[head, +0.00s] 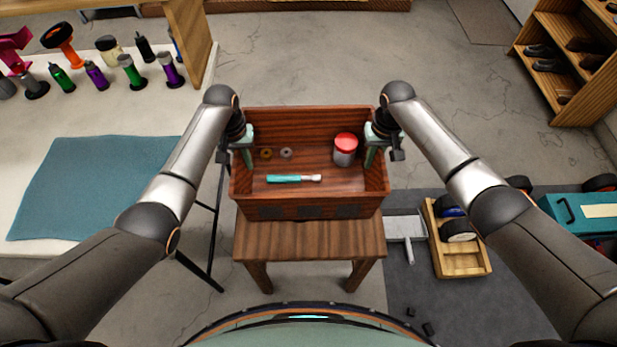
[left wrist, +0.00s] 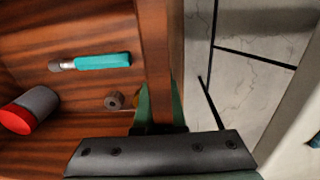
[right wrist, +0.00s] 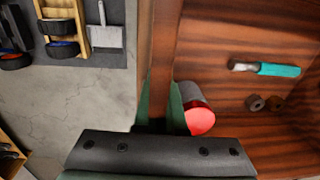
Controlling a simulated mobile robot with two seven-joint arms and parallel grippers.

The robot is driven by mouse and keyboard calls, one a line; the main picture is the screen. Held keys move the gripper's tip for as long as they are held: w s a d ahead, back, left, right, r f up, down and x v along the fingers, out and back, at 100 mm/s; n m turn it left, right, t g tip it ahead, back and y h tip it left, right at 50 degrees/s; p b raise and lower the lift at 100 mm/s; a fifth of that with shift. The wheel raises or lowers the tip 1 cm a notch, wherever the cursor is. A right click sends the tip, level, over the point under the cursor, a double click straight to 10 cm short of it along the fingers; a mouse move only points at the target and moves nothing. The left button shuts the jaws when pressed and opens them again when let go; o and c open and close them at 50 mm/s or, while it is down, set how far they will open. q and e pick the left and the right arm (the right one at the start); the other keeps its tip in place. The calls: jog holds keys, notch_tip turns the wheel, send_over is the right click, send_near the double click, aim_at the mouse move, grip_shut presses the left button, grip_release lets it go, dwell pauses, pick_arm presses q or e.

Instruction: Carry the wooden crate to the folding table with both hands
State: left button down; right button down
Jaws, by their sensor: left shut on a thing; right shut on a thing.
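The wooden crate (head: 310,212) is reddish brown and open-topped. In the head view it is at the small wooden stool (head: 310,240); I cannot tell whether it rests on it or is just above. Inside lie a red-lidded jar (head: 345,150), a teal-handled tool (head: 290,178) and two small rings (head: 275,153). My left gripper (head: 246,150) is shut on the crate's left wall, which also shows in the left wrist view (left wrist: 155,60). My right gripper (head: 373,150) is shut on the right wall, seen in the right wrist view (right wrist: 163,45). The folding table (head: 50,115) is at the left.
The folding table holds a teal mat (head: 90,185) on its near part and several bottles and tools at its far end. A wooden tray with wheels (head: 462,262) and a dustpan (head: 405,225) lie on a dark mat at right. A shelf (head: 575,65) stands far right.

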pick_arm(q)
jog(key=shift+r, duration=0.2)
pick_arm(e)
jog(key=shift+r, duration=0.25)
